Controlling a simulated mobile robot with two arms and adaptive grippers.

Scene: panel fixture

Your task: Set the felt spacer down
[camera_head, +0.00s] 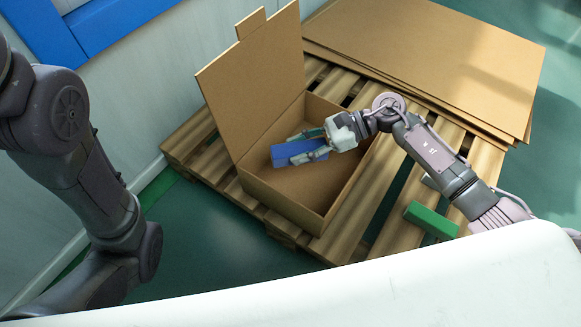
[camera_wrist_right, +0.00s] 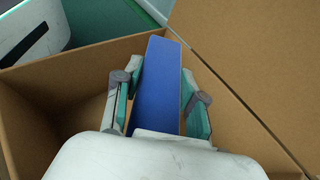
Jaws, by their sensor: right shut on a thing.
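The felt spacer, a blue block (camera_head: 292,152), is held by my right gripper (camera_head: 311,148) over the inside of an open cardboard box (camera_head: 328,204). In the right wrist view the blue spacer (camera_wrist_right: 160,88) lies between the two green-padded fingers of the right gripper (camera_wrist_right: 160,95), which are shut on its sides. The box walls (camera_wrist_right: 60,80) surround it there. I cannot tell whether the spacer touches the box floor. My left arm shows at the left, but its gripper is out of view.
The box stands on a wooden pallet (camera_head: 392,205) with its lid (camera_head: 255,80) raised on the left. Flat cardboard sheets (camera_head: 430,60) lie at the back right. A green block (camera_head: 430,220) lies on the pallet's near right. A blue frame (camera_head: 90,28) is on the wall.

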